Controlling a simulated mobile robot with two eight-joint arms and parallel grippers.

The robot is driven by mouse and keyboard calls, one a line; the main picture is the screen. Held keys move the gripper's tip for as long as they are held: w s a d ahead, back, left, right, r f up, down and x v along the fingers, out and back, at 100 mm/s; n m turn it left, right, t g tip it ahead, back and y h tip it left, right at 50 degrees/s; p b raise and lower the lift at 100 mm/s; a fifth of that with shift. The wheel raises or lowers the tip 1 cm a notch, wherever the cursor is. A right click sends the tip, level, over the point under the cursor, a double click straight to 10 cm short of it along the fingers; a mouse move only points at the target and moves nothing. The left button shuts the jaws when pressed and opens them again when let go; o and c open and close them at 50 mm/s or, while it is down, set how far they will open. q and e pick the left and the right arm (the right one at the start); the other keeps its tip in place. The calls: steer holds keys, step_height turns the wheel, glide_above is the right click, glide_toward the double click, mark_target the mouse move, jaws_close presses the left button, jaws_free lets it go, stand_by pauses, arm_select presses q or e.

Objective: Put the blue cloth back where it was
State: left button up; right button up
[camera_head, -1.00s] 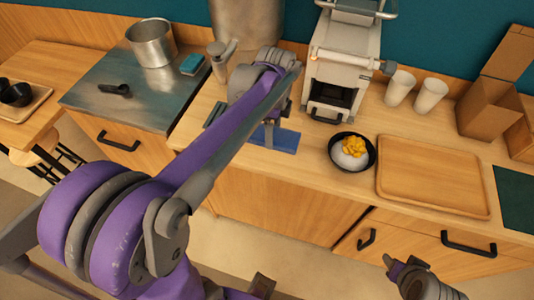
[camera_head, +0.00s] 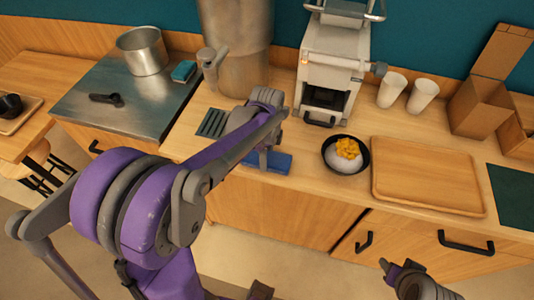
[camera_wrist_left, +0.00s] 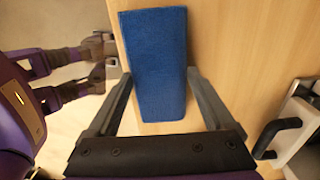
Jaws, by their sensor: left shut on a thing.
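The blue cloth (camera_head: 281,163) is a flat rectangle near the front edge of the wooden counter, left of the black bowl. My left gripper (camera_head: 262,160) is over it with its fingers down and is shut on it. In the left wrist view the cloth (camera_wrist_left: 155,60) lies between the two fingers of the left gripper (camera_wrist_left: 160,85). I cannot tell whether the cloth touches the counter. My right gripper (camera_head: 392,270) is low at the bottom right, in front of the drawers; its jaws are unclear.
A black bowl (camera_head: 330,165) with white and yellow food stands right of the cloth. Beyond are a wooden tray (camera_head: 425,178), a white machine (camera_head: 330,75) and two cups (camera_head: 390,90). A slotted green plate (camera_head: 213,122) lies left. A teal sponge (camera_head: 184,71) is on the metal top.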

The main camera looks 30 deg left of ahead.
arm_select(q)
steer(key=o, duration=1.1)
steer(key=shift+f, duration=0.1)
steer(key=shift+c, duration=0.2)
steer(key=shift+r, duration=0.5)
step_height(320, 180, up, 11)
steer(key=p, duration=0.1)
steer(key=s+d+f+n+t, duration=0.2)
steer(key=s+d+f+n, duration=0.1)
steer(key=s+n, duration=0.4)
steer(key=s+d+f+n+t, duration=0.3)
steer(key=s+f+n, duration=0.1)
steer(key=s+n, duration=0.4)
steer(key=shift+d+t, duration=0.3)
steer(key=shift+d, duration=0.1)
